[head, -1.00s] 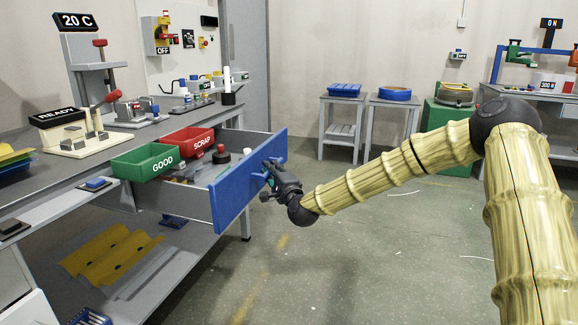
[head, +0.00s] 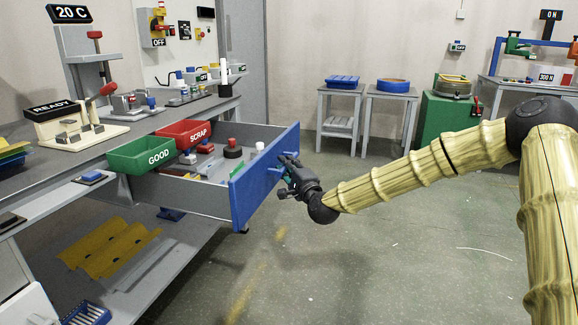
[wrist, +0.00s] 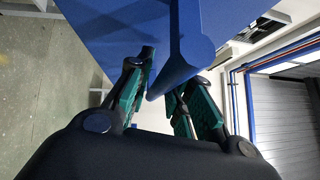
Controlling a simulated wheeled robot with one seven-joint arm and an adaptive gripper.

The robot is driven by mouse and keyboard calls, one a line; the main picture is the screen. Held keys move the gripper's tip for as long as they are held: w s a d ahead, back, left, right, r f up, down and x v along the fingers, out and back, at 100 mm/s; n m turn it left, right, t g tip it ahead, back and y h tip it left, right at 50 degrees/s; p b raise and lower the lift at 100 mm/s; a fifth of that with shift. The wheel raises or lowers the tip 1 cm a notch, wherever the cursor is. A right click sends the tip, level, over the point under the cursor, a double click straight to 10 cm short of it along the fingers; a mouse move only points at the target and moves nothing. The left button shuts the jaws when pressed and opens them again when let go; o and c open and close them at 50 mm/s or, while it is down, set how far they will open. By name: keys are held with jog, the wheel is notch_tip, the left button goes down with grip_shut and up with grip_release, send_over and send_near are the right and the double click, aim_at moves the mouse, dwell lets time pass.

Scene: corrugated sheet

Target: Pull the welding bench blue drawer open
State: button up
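The welding bench's blue drawer (head: 264,183) stands well out from the bench, its grey inside open to view. My gripper (head: 286,172) is at the drawer's outer face, at the blue handle. In the wrist view, the blue handle (wrist: 184,62) runs between the green-padded fingers of my gripper (wrist: 164,100), one finger on each side. The far finger is partly hidden behind the handle.
Green GOOD (head: 142,155) and red SCRAP (head: 186,134) bins sit at the drawer's back, by the bench edge. Small items lie in the drawer. The floor (head: 400,250) in front is clear. Two small tables (head: 341,88) and a green cabinet (head: 447,120) stand behind.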

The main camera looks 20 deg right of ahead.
jog(key=shift+d, duration=0.1)
jog(key=shift+s, duration=0.3)
jog(key=v, duration=1.1)
jog(key=shift+s, duration=0.2)
